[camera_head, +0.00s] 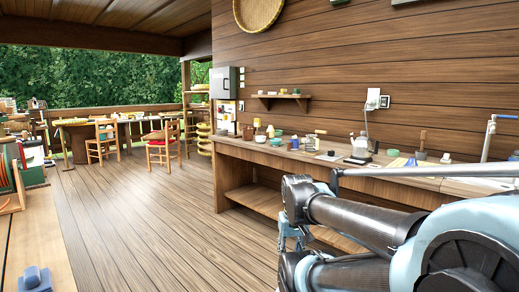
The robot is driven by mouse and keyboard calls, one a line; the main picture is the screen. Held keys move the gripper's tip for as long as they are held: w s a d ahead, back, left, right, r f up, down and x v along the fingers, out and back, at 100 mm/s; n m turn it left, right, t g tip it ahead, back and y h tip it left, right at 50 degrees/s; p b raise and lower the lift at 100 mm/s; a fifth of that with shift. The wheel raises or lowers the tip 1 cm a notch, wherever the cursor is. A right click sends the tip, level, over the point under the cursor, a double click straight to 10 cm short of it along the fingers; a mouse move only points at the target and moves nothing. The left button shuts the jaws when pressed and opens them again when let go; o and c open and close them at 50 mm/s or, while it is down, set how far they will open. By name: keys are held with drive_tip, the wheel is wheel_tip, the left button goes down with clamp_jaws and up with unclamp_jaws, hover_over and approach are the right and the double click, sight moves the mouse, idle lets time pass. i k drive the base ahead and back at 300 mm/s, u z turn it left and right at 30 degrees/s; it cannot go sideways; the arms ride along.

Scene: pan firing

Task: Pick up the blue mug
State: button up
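A small blue item (295,143), which may be the blue mug, stands on the long wooden workbench (235,147) along the right wall. It is too small to tell its shape or handle. My arm reaches in from the lower right, in front of the bench. A light-blue part that looks like my gripper (290,238) shows beyond the arm, low over the floor and apart from the bench top. Its fingers are too small and partly hidden to tell open from shut.
Bowls, jars, a lamp (361,146) and tools crowd the bench. A grey-blue object (35,278) lies on a wooden surface (40,235) at the left. Chairs (163,143) and a table stand at the back. The plank floor (140,220) between is clear.

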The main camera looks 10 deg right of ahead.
sight(293, 144)
drive_tip(key=u, duration=0.15)
drive_tip(key=i, duration=1.5)
drive_tip(key=z, duration=0.65)
